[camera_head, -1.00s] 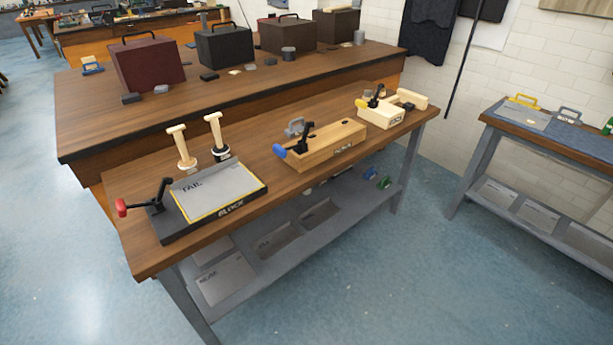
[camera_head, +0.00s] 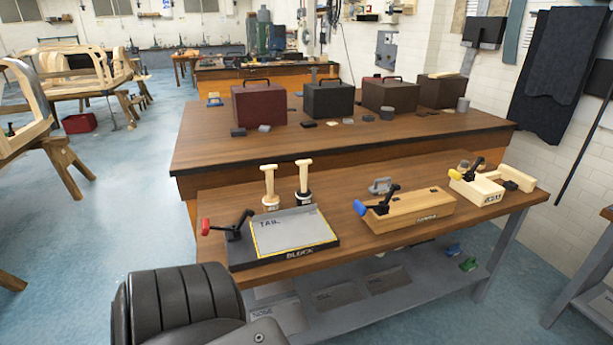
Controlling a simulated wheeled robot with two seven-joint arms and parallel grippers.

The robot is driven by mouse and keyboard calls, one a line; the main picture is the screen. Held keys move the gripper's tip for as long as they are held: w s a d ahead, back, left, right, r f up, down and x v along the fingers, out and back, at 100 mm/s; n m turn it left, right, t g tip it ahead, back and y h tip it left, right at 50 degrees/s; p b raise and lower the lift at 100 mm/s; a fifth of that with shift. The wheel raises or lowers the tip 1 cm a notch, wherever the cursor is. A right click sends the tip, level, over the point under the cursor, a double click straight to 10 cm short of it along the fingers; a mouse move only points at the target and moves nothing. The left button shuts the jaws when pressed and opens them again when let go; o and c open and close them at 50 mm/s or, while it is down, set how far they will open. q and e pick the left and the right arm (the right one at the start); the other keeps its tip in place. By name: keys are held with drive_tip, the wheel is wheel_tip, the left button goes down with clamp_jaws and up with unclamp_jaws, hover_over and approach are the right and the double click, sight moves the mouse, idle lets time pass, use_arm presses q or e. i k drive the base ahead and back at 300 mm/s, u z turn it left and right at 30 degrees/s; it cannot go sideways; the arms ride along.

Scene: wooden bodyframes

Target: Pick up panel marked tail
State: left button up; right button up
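The grey panel marked TAIL (camera_head: 292,230) lies flat, with a yellow line along its edges. It rests on the dark base marked BLOCK (camera_head: 270,260), at the left end of the near wooden bench. A black toggle clamp with a red handle tip (camera_head: 208,226) stands at the base's left side. I cannot tell whether the clamp presses on the panel. A dark ribbed part of my own arm shows at the bottom left, apart from the panel. Neither gripper's fingers are in view.
Two wooden-handled tools (camera_head: 269,186) stand just behind the panel. A wooden fixture with a blue-tipped clamp (camera_head: 412,212) and a pale one with a yellow-tipped clamp (camera_head: 477,188) stand to the right. A larger bench (camera_head: 350,130) with several dark cases is behind. The near bench has a lower shelf.

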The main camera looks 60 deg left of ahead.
sight(278, 231)
drive_tip(key=u, duration=0.05)
drive_tip(key=i, duration=2.5)
drive_tip(key=u, duration=2.35)
